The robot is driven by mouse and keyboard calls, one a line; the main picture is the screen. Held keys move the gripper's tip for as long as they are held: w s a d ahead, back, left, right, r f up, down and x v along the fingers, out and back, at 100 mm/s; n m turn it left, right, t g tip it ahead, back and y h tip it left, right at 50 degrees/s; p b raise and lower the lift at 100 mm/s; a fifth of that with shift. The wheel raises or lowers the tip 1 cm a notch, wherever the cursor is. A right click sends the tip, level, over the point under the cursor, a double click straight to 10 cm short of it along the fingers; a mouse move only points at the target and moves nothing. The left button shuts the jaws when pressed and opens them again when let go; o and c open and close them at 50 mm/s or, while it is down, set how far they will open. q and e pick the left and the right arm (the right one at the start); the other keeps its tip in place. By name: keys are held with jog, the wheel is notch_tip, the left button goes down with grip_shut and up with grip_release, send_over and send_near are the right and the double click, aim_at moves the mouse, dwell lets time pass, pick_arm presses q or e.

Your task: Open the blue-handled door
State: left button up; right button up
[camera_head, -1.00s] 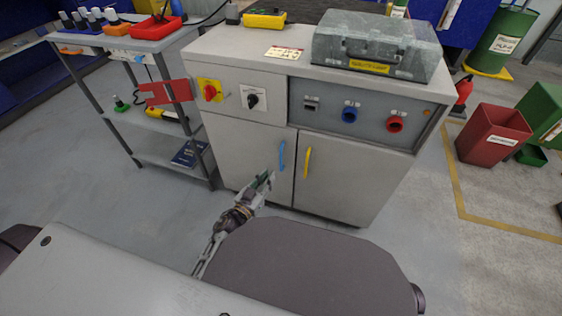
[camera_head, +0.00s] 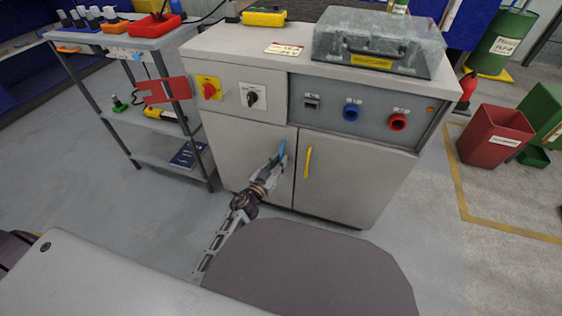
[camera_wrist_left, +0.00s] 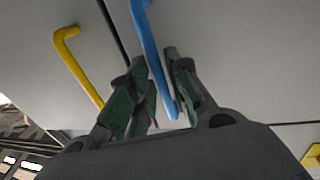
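The grey cabinet has a left door (camera_head: 235,154) with a vertical blue handle (camera_head: 282,149) and a right door with a yellow handle (camera_head: 308,162). Both doors are closed. My left gripper (camera_head: 277,165) is at the blue handle and covers its lower part in the head view. In the left wrist view the blue handle (camera_wrist_left: 146,40) runs down between the two dark green fingers of my left gripper (camera_wrist_left: 160,95). The fingers are apart, with visible space around the bar. My right gripper is not in view.
A grey shelf table (camera_head: 120,42) stands left of the cabinet. A red flag-like plate (camera_head: 160,91) sticks out by the yellow-and-red switch (camera_head: 209,88). A clear-lidded case (camera_head: 380,40) lies on top. A red bin (camera_head: 494,136) stands at the right. The floor in front is clear.

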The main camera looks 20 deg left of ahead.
pick_arm(q)
jog(key=shift+w+d, duration=0.2)
jog(key=shift+w, duration=0.5)
grip_shut()
